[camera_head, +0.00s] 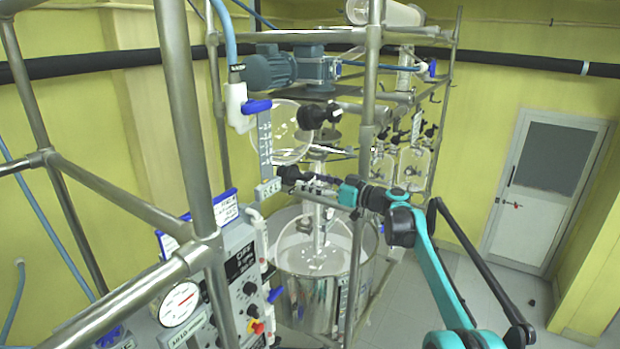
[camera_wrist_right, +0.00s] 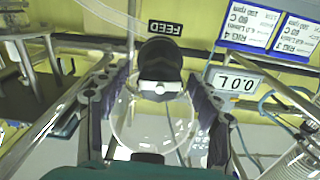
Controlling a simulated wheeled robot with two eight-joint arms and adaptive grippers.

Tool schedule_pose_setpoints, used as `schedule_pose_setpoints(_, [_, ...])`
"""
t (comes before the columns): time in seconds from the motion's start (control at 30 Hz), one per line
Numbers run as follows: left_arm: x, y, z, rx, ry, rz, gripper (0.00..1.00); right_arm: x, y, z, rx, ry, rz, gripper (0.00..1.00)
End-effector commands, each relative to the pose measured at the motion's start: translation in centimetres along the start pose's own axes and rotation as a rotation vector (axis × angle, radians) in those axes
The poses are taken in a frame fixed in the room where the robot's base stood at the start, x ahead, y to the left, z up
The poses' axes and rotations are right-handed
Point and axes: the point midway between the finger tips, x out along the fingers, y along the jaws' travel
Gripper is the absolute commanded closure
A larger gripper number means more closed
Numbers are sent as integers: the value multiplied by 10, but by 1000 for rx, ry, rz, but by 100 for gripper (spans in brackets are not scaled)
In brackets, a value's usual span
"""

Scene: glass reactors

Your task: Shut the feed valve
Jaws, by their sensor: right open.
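The feed valve's black knob (camera_wrist_right: 160,58) with a pale metal collar shows in the right wrist view, below an upside-down FEED label (camera_wrist_right: 166,27). My right gripper (camera_wrist_right: 150,76) is open, with one finger on each side of the knob and visible gaps between. In the head view my right arm comes in from the right, and the right gripper (camera_head: 318,185) is beside the frame's upright pipe, partly hidden. Whether the valve is open or shut cannot be told. My left gripper is not in view.
Steel frame pipes (camera_head: 368,95) stand close around the gripper. A large glass-and-steel vessel (camera_head: 310,290) is below. A control panel (camera_head: 240,275) is at lower left. The wrist view shows a 0.0 L display (camera_wrist_right: 236,82).

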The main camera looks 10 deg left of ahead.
Motion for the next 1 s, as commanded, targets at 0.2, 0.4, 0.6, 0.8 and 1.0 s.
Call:
schedule_pose_setpoints(0.2, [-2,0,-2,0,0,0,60,8,0,0,0,0,0,37])
schedule_pose_setpoints(0.4, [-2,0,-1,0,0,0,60,8,0,0,0,-1,0,47])
schedule_pose_setpoints(0.6, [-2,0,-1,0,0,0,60,8,0,0,1,-1,0,87])
schedule_pose_setpoints(0.8, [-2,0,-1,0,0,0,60,8,0,0,11,0,1,87])
schedule_pose_setpoints(1.0, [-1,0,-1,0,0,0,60,8,0,0,79,0,1,87])
